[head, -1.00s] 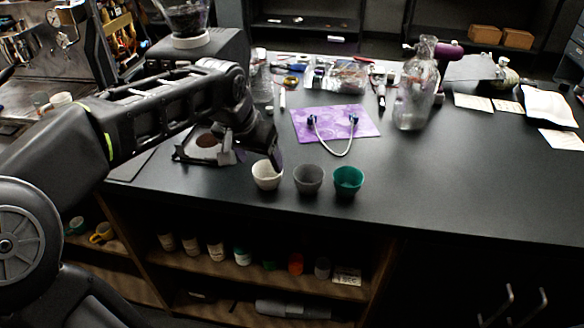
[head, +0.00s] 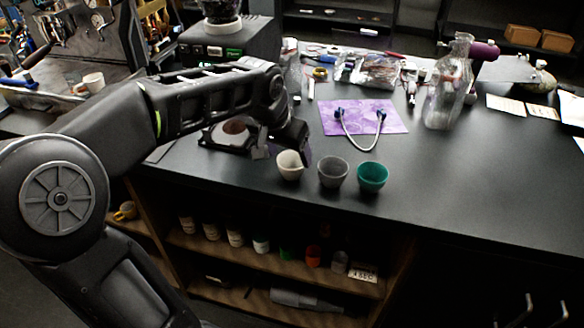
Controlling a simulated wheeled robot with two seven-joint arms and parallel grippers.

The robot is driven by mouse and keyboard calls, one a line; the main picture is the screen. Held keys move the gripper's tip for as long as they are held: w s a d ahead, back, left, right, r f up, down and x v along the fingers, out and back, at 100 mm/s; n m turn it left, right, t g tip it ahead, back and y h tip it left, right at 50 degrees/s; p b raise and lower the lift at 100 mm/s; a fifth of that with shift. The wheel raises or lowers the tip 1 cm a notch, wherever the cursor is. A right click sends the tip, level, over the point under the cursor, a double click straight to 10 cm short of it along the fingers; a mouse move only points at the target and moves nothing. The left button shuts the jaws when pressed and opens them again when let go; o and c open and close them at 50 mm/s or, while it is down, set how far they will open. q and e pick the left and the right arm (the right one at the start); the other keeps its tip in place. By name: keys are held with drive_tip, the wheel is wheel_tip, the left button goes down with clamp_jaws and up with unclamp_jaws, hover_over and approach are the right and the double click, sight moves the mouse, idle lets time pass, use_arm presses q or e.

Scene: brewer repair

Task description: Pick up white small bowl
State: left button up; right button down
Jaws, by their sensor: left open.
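The white small bowl (head: 289,166) stands upright on the black counter near its front edge, leftmost of a row of three bowls. A grey bowl (head: 333,172) and a teal bowl (head: 372,177) stand to its right. My left gripper (head: 284,158) reaches in from the left and is at the white bowl, open. One dark finger shows at the bowl's right rim and hides part of it; a paler fingertip shows just left of the bowl. I cannot tell whether the fingers touch the bowl. My right gripper is not in view.
A purple mat (head: 362,117) with a looped hose lies behind the bowls. A glass bottle (head: 447,85) stands to the right. A dark scale-like device (head: 229,137) is left of the bowls. Shelves (head: 275,255) hold several small jars below.

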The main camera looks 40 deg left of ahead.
sight(292, 164)
use_arm(q)
drive_tip(key=x, duration=0.5)
drive_tip(key=shift+f+p, duration=0.1)
drive_tip(key=shift+p, duration=0.3)
drive_tip(key=shift+s, duration=0.1)
drive_tip(key=shift+c, duration=0.4)
drive_tip(key=c, duration=1)
